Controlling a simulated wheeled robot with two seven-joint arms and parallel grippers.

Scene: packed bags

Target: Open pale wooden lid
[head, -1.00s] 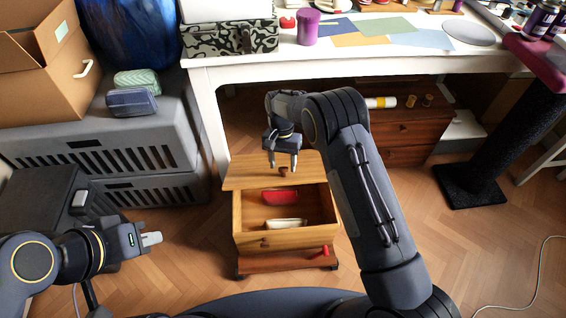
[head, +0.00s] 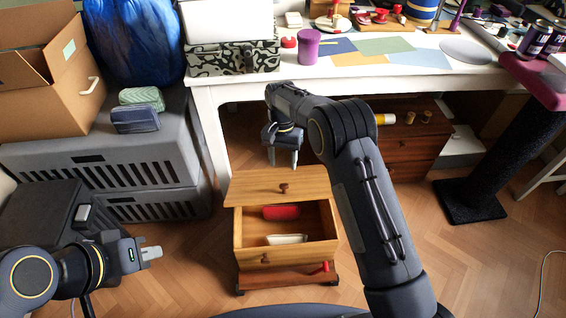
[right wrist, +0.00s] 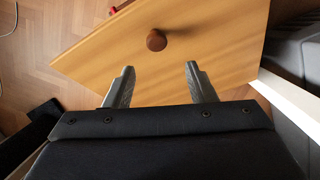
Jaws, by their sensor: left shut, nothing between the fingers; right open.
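The pale wooden lid (head: 255,188) lies flat over the back part of a small wooden chest (head: 240,235). Its round brown knob (head: 283,188) stands up; it also shows in the right wrist view (right wrist: 156,40). In front of the lid the chest is open, with a red item (head: 281,212) and a cream item (head: 287,239) inside. My right gripper (head: 283,161) is open and empty above the lid's back edge, its fingers (right wrist: 160,85) apart from the knob. My left gripper (head: 158,253) is shut and empty at the left, away from the chest.
A white table (head: 330,82) stands behind the chest, with a darker drawer unit (head: 410,150) under it. Grey crates (head: 140,170) with a cardboard box (head: 50,85) are at the left. A black post (head: 485,160) stands at the right. Floor is clear right of the chest.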

